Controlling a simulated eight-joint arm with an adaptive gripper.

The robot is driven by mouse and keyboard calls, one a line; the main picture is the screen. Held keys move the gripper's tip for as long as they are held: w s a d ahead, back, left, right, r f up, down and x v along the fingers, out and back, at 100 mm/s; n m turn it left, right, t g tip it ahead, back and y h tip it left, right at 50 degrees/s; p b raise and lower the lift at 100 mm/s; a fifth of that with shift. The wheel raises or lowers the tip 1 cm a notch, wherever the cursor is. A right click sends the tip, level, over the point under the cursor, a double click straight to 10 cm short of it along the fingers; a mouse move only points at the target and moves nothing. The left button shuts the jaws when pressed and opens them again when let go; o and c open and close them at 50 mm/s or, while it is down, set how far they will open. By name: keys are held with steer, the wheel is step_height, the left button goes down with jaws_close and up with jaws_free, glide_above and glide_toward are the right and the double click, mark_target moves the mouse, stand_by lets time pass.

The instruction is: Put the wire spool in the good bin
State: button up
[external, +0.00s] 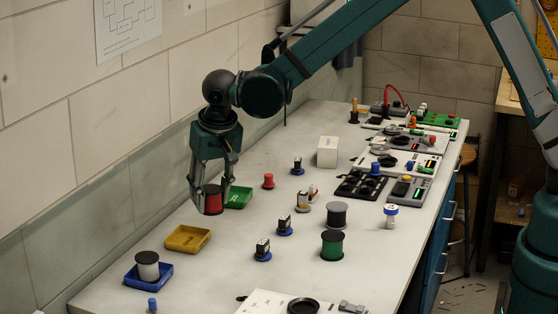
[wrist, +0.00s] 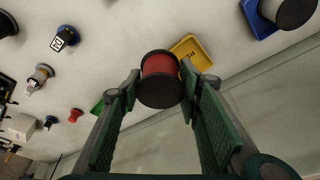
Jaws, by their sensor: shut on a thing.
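A red wire spool (external: 213,201) with dark end discs is held upright between the fingers of my gripper (external: 209,190). In the wrist view the red spool (wrist: 159,66) sits between the fingertips (wrist: 160,80). It appears raised above the bench. The green bin (external: 238,197) is just right of and behind the spool in the external view, partly hidden by the finger and spool. In the wrist view only a sliver of the green bin (wrist: 97,107) shows beside a finger. White lettering on the green bin is too small to read.
A yellow bin (external: 187,239) looks empty; a blue bin (external: 162,279) holds a pale spool (external: 147,262). A black-rimmed grey spool (external: 336,214), a green spool (external: 332,245) and several small parts stand rightward. A white box (external: 328,152) stands farther back. The wall runs close behind the bins.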

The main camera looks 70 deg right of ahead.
steer(key=w+d+m, duration=0.1)
steer(key=w+d, duration=0.1)
steer(key=d, duration=0.4)
steer(key=w+d, duration=0.3)
steer(key=d, duration=0.4)
steer(key=m, duration=0.1)
glide_above(232, 198)
steer(key=shift+s+a+r, duration=0.2)
steer(key=shift+s+a, duration=0.05)
steer(key=shift+s, duration=0.1)
steer(key=shift+f, duration=3.15)
steer(key=shift+f, duration=0.1)
steer(key=shift+f, duration=1.75)
steer(key=shift+f+b, duration=0.15)
steer(key=shift+b, duration=0.15)
steer(key=o, duration=0.6)
steer(key=shift+c, duration=0.2)
steer(key=shift+o, duration=0.5)
